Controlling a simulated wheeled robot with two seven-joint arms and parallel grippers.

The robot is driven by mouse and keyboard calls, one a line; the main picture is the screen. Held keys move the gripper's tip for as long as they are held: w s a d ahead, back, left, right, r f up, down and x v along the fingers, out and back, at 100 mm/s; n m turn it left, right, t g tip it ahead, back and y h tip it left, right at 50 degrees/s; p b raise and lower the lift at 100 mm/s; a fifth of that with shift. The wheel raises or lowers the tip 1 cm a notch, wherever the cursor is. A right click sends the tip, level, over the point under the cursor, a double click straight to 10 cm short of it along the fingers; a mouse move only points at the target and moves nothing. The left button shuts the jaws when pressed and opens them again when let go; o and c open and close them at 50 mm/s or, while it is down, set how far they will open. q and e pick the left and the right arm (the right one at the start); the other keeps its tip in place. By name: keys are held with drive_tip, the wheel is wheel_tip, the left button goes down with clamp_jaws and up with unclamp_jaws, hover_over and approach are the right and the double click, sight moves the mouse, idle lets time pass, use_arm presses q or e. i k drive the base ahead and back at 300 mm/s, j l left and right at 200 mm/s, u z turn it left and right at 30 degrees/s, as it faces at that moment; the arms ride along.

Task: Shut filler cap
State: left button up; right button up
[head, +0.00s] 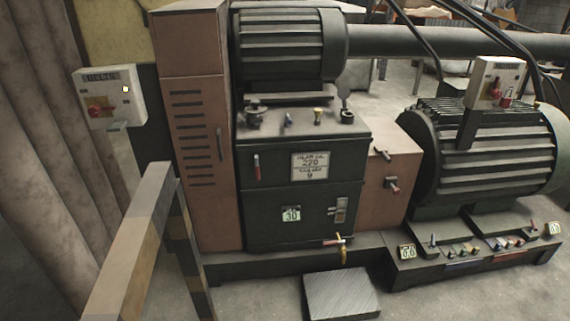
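A dark green gearbox (270,210) stands in the middle of the head view. Near the right end of its top is a short dark round filler neck (347,117). A small dark piece (343,102) rises behind the neck and looks like its cap standing tilted up, though it is too small to be sure. Neither of my grippers is in view.
A striped railing (150,240) stands at the front left. Control boxes are at the left (110,95) and right (492,80). A large ribbed motor (490,150) is at the right. A metal plate (341,293) lies on the floor before the gearbox, with bare floor around it.

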sight(343, 93)
drive_tip(key=l+u, duration=0.1)
drive_tip(key=u, duration=0.2)
drive_tip(key=l+u, duration=0.15)
drive_tip(key=u, duration=0.15)
drive_tip(key=i+l+u, duration=0.1)
drive_tip(key=l+u, duration=0.15)
drive_tip(key=l, duration=0.3)
drive_tip(key=l+u, duration=0.2)
drive_tip(key=l, duration=0.4)
drive_tip(key=l+u, duration=0.1)
drive_tip(key=l, duration=1.4)
